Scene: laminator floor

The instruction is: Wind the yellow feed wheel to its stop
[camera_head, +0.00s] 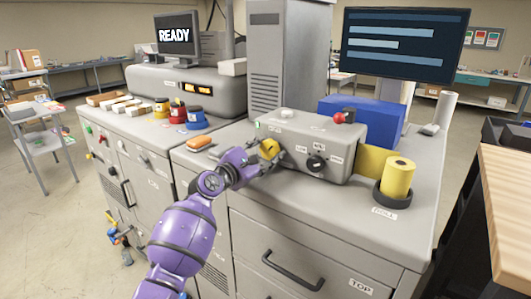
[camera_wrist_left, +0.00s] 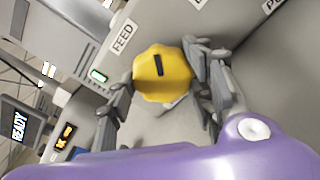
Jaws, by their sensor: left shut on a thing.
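The yellow feed wheel (camera_head: 268,149) sits on the front face of the grey machine box (camera_head: 335,135), at its left end. In the left wrist view the wheel (camera_wrist_left: 162,73) is a lobed yellow knob with a dark slot mark near its middle, and a FEED label stands beside it. My left gripper (camera_head: 266,153) reaches it from the front left. In the wrist view its fingers (camera_wrist_left: 160,84) lie on both sides of the wheel, shut on it. My right gripper is not in view.
A black knob (camera_head: 316,162) and a red ball (camera_head: 339,117) are on the same box. A yellow roll (camera_head: 397,177) stands to the right. An orange-topped object (camera_head: 199,144) lies on the counter left of my gripper. A monitor (camera_head: 176,36) reads READY.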

